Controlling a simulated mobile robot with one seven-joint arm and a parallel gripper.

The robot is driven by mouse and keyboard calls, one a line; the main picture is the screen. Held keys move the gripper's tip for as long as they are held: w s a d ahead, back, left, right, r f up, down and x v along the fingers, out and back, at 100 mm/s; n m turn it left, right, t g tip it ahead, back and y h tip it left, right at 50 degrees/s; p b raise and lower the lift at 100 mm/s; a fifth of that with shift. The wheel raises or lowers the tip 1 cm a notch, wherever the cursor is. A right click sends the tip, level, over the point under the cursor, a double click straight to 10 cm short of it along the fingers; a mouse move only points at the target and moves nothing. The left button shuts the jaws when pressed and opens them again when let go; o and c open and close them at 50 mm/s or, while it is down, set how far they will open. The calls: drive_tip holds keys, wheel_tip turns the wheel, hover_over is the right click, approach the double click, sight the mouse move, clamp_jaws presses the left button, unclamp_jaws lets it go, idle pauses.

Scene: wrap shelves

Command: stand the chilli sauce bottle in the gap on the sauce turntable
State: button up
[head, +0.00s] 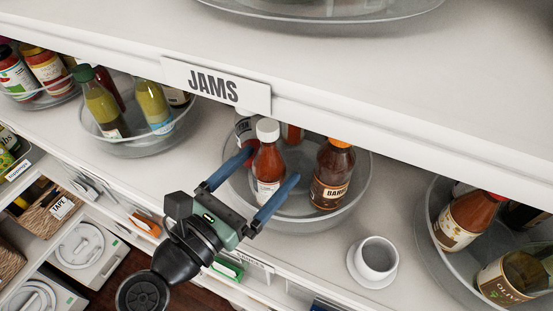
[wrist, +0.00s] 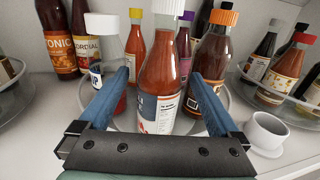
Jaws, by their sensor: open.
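A red sauce bottle with a white cap, which looks like the chilli sauce bottle (head: 269,167), stands upright inside the front of the clear round sauce turntable (head: 312,224). In the wrist view the bottle (wrist: 160,85) fills the middle, its label facing partly right. My gripper (head: 271,166) is open, with one blue finger on each side of the bottle; in the wrist view the fingers (wrist: 160,75) look apart from it. A dark barbecue bottle (head: 332,178) stands right of it on the turntable. The bottle's base is partly hidden by my gripper in the wrist view.
Other turntable bottles include a pale-capped one (wrist: 104,45) at left and a yellow-capped one (wrist: 135,45) behind. A white cup on a saucer (head: 376,259) stands front right. The upper shelf edge with the JAMS sign (head: 215,85) overhangs the back. More loaded turntables stand either side.

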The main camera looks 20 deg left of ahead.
drive_tip(key=b+v, duration=0.2)
drive_tip(key=v, duration=0.6)
idle(0.4)
